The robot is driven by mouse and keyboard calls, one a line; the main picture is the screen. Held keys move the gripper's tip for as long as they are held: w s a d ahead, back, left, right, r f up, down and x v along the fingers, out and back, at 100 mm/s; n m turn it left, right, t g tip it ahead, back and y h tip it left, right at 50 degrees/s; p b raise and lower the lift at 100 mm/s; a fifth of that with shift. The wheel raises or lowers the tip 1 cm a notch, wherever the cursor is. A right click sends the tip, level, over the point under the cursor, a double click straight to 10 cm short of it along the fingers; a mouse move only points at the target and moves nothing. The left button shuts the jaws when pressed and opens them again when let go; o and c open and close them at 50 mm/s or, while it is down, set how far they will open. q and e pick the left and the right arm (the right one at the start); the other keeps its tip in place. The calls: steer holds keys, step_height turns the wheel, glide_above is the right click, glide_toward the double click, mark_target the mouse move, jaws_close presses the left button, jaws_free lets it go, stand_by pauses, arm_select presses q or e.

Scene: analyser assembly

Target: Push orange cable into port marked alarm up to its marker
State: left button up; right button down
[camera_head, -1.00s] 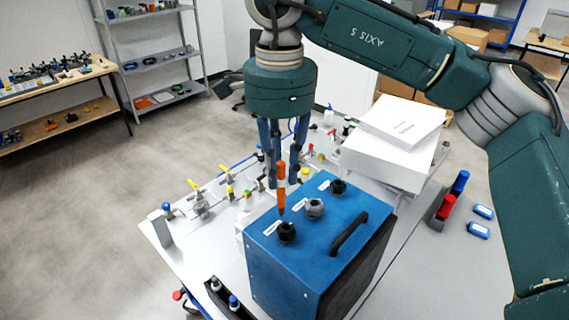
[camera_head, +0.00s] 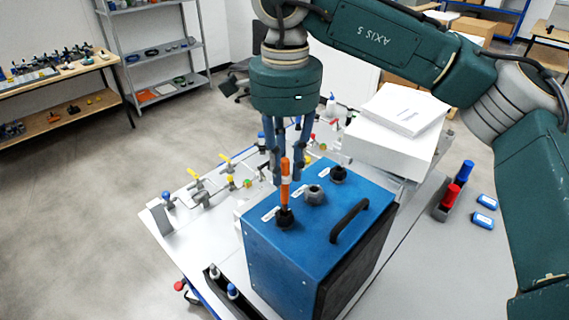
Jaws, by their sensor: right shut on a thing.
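The blue analyser box (camera_head: 290,262) stands on the table with a row of three ports and a black handle on top. My right gripper (camera_head: 284,172) points down above the box and is shut on the orange cable (camera_head: 285,183), which is upright. The cable's lower end meets the front-left black port (camera_head: 285,221); how deep it sits cannot be told. The grey middle port (camera_head: 315,195) and the far black port (camera_head: 339,174) are empty. White labels lie beside the ports, but their print is too small to read. My left gripper is not in view.
A black handle (camera_head: 349,221) rises on the box's right side. A white carton with papers (camera_head: 393,140) stands behind it. Red and blue items (camera_head: 450,196) stand in a holder at right. Valves and fittings (camera_head: 198,188) line the table's left side.

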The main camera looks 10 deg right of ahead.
mark_target(285, 202)
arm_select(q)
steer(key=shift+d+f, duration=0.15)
arm_select(e)
steer(key=shift+f, duration=0.1)
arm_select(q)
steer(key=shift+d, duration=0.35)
arm_select(e)
steer(key=shift+f+b, duration=1.15)
steer(key=shift+f, duration=0.25)
steer(key=shift+f+b, duration=2.15)
steer(key=shift+f, duration=0.6)
steer(key=c, duration=1.5)
jaws_free()
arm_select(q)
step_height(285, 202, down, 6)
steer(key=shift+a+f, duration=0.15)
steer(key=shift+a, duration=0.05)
arm_select(e)
steer(key=shift+r, duration=0.1)
steer(key=shift+r, duration=0.1)
